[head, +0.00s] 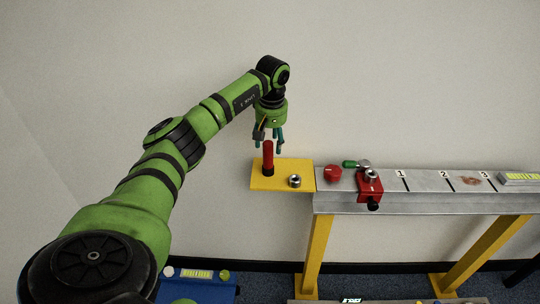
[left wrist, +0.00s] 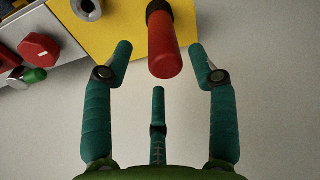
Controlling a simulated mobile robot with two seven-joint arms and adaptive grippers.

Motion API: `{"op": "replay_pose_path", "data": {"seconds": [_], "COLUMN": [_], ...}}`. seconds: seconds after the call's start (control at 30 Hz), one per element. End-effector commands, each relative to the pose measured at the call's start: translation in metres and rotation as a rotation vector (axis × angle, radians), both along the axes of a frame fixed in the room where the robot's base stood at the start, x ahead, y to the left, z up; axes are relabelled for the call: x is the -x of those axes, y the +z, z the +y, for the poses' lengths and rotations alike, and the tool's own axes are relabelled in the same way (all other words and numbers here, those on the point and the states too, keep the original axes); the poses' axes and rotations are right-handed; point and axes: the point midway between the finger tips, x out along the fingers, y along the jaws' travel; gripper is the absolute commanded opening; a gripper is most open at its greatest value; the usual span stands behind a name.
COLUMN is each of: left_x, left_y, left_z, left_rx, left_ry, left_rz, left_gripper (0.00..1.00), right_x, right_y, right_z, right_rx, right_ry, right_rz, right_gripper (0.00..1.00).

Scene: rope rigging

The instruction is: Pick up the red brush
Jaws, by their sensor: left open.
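The red brush (head: 268,156) stands upright on the yellow plate (head: 262,183) at the left end of the grey rail, with a dark base at its foot. My left gripper (head: 268,146) is above and just behind the brush's top in the head view. In the left wrist view the red handle (left wrist: 164,50) points toward the open fingers of my left gripper (left wrist: 163,62). The handle's end lies between the fingertips, with a gap on both sides. My right gripper is in neither view.
A metal nut (head: 295,181) sits on the yellow plate beside the brush. A red knob (head: 332,173), a green-handled part (head: 350,164) and a red clamp (head: 370,186) are on the rail (head: 425,182) to the right. A plain wall stands behind.

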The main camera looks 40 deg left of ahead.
Motion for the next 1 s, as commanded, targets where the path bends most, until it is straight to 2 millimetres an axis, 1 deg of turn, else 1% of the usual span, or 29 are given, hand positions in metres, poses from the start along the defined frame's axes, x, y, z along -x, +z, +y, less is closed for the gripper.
{"op": "replay_pose_path", "data": {"seconds": [0.03, 0.13, 0.2, 0.3, 0.4, 0.57, 0.6, 0.67, 0.7, 0.73, 1.0], "left_x": [0.002, 0.004, 0.002, 0.001, 0.001, 0.001, 0.001, 0.001, 0.001, 0.001, 0.001], "left_y": [-0.005, -0.02, -0.031, -0.04, -0.044, -0.044, -0.044, -0.044, -0.044, -0.044, -0.043], "left_z": [0.002, 0.006, 0.006, 0.007, 0.008, 0.008, 0.008, 0.008, 0.008, 0.008, 0.008], "left_rx": [0.001, 0.003, 0.002, 0.003, 0.002, 0.002, 0.002, 0.002, 0.002, 0.002, 0.002], "left_ry": [0.001, 0.001, 0.002, 0.0, 0.001, 0.001, 0.001, 0.001, 0.001, 0.001, 0.002], "left_rz": [0.006, 0.006, 0.002, 0.0, -0.001, -0.001, -0.001, -0.001, -0.001, -0.001, -0.003], "left_gripper": [0.58, 0.58, 0.58, 0.58, 0.58, 0.58, 0.42, 0.18, 0.02, 0.0, 0.0], "right_x": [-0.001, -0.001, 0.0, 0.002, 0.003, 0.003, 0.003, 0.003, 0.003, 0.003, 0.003], "right_y": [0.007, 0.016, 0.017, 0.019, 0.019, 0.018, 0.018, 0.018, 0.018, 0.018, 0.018], "right_z": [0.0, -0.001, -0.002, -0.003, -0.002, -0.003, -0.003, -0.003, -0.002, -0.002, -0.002], "right_rx": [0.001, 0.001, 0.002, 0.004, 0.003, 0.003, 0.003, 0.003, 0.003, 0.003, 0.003], "right_ry": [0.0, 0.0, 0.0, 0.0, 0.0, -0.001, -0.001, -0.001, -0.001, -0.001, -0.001], "right_rz": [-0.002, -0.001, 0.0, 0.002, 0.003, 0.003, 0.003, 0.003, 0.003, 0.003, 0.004], "right_gripper": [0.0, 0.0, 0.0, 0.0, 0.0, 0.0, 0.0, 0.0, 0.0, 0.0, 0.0]}}
